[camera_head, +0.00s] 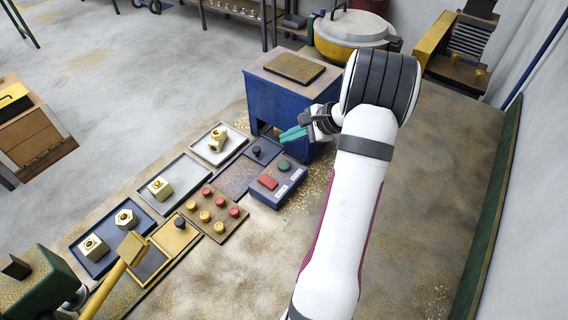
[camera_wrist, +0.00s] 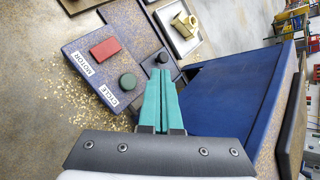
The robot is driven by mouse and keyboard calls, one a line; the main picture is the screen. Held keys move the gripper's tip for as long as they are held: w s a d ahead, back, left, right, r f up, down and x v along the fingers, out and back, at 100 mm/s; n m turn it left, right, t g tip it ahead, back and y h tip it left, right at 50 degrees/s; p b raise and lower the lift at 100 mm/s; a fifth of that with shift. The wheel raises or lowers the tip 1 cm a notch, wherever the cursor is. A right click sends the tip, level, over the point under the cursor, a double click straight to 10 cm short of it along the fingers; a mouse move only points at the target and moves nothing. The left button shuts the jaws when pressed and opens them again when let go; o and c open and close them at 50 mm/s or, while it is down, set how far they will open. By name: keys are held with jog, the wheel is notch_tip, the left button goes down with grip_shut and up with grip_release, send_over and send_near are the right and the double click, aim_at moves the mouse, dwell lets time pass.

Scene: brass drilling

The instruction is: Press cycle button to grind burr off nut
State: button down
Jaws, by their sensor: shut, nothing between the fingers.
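The control box (camera_head: 277,184) is blue-grey and lies on the bench. It carries a red rocker (camera_head: 267,182) beside the MOTOR label and a round dark green button (camera_head: 284,165) beside the CYCLE label. In the wrist view the red rocker (camera_wrist: 105,49) and the cycle button (camera_wrist: 127,82) are both clear. My gripper (camera_head: 284,136) has teal fingers, shut and empty. In the wrist view its fingertips (camera_wrist: 160,72) appear just right of the cycle button, apart from it in the picture. Brass nuts (camera_head: 160,187) sit in trays to the left; I cannot tell which has a burr.
A blue cabinet (camera_head: 268,103) stands close beside my gripper and fills the right of the wrist view. A black knob on a plate (camera_head: 257,151) lies beside the control box. A panel of red and yellow knobs (camera_head: 218,229) is nearer. Brass chips are scattered around.

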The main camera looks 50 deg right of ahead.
aim_at(288, 165)
jog(key=shift+f, duration=3.55)
jog(key=shift+f, duration=0.1)
jog(key=shift+f, duration=0.3)
jog(key=shift+f, duration=0.5)
jog(key=shift+r, duration=0.95)
jog(key=shift+r, duration=2.5)
